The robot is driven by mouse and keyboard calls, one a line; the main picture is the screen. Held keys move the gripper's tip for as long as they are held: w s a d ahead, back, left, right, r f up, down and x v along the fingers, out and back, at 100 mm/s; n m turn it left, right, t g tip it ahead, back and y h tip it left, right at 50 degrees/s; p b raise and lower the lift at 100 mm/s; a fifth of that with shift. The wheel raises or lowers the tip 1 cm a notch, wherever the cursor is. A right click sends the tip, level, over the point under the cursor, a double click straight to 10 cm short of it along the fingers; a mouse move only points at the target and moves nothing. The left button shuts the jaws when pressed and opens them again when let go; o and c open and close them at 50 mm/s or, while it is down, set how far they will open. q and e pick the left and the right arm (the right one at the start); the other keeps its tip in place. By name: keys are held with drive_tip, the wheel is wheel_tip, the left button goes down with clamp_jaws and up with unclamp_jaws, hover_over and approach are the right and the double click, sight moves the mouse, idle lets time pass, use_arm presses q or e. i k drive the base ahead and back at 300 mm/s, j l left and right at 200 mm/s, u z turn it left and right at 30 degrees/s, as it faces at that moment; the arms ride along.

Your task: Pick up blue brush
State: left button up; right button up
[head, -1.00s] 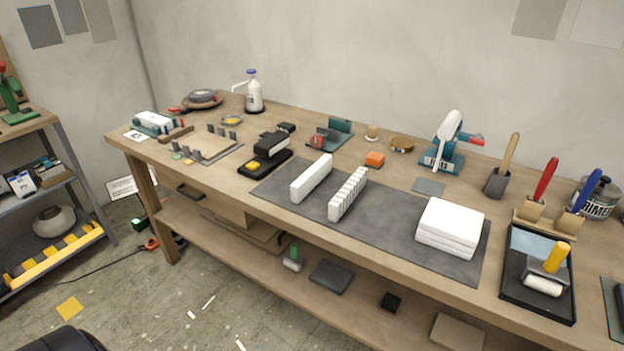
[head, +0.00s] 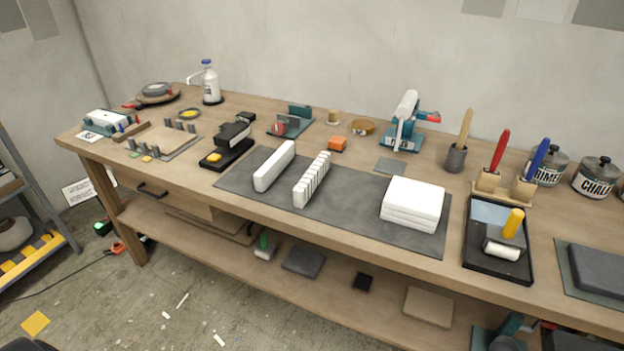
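The blue brush (head: 538,157) stands handle up and slightly tilted at the right back of the workbench. Its lower end sits in a small wooden holder block (head: 523,189), so its bristles are hidden. A red-handled brush (head: 500,150) stands just left of it in a similar block (head: 487,182). Neither of my grippers can be made out in the head view.
The workbench (head: 330,232) holds a paint tray with a yellow-handled roller (head: 513,224) in front of the brushes. Labelled cans (head: 547,168) (head: 596,178) stand behind and right. A dark cup with a wooden-handled tool (head: 456,158) stands left. White slabs (head: 412,203) lie on a grey mat.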

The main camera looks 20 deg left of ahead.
sight(540, 155)
drive_tip(key=u, duration=1.55)
drive_tip(key=z, duration=1.55)
drive_tip(key=i+j, duration=0.15)
drive_tip(key=j, duration=0.15)
drive_tip(key=i+j, duration=0.1)
drive_tip(key=j, duration=0.25)
drive_tip(key=i+j+z, duration=0.1)
drive_tip(key=j, duration=0.2)
drive_tip(key=i+j, duration=0.15)
drive_tip(key=j, duration=0.2)
